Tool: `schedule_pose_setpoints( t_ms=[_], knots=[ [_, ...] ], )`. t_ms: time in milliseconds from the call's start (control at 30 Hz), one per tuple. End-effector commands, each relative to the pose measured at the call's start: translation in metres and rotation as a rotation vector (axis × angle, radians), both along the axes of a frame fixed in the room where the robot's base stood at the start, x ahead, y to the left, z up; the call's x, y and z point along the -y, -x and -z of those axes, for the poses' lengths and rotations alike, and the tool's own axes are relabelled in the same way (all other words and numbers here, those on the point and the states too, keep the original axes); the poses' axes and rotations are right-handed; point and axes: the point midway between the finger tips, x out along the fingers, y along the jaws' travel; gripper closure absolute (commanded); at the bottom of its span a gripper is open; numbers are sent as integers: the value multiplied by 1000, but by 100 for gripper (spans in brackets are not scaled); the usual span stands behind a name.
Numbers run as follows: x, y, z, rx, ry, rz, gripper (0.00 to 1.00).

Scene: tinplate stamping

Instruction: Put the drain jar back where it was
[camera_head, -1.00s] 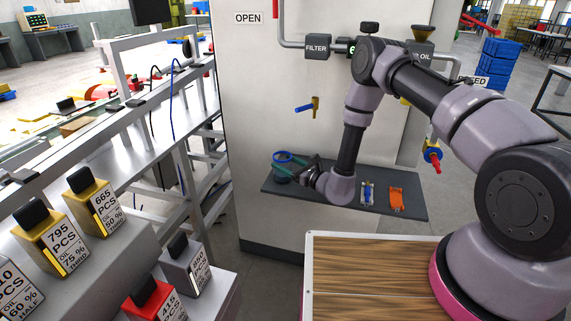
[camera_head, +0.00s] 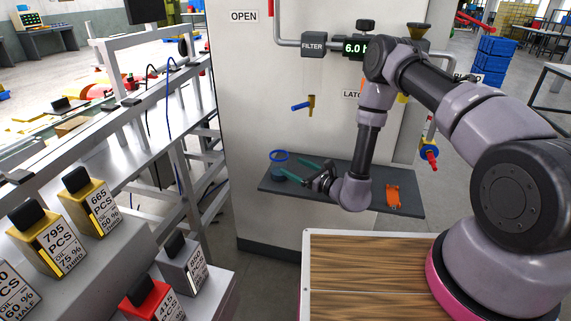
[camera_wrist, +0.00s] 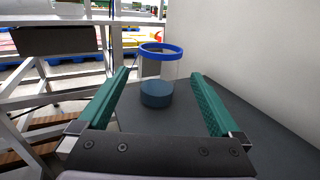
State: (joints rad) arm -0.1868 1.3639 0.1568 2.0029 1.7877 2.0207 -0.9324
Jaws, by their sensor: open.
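The drain jar (camera_head: 279,166) stands upright at the left end of the grey shelf (camera_head: 330,195). It is clear with a blue rim and dark liquid in its lower part. In the wrist view the jar (camera_wrist: 157,78) stands just past the fingertips, centred between them and touching neither. My gripper (camera_head: 301,170) is open and empty, its green fingers pointing left toward the jar. It also shows in the wrist view (camera_wrist: 160,82).
A drain tap with a blue handle (camera_head: 302,106) sticks out of the machine wall above the shelf. An orange tool (camera_head: 394,195) lies on the shelf right of my arm. The machine's pale wall (camera_wrist: 250,50) rises close on the right in the wrist view.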

Motion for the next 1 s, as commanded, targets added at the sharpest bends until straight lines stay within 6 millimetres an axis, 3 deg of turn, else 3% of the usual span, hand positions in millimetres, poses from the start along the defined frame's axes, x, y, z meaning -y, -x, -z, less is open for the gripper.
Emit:
schedule_pose_setpoints(
  t_ms=[100, 300, 533, 633, 767, 867, 1000],
  knots=[
    [21, 15, 1, -4, -1, 4, 0],
    [41, 31, 1, -3, -1, 2, 0],
    [45, 35, 0, 1, -1, -1, 0],
    [42, 33, -12, 16, -5, -23, 0],
    [32, 28, -60, 81, -17, -130, 0],
    [22, 31, -117, 159, -10, -270, 0],
    [17, 52, -192, 270, 44, -479, 0]
  ],
)
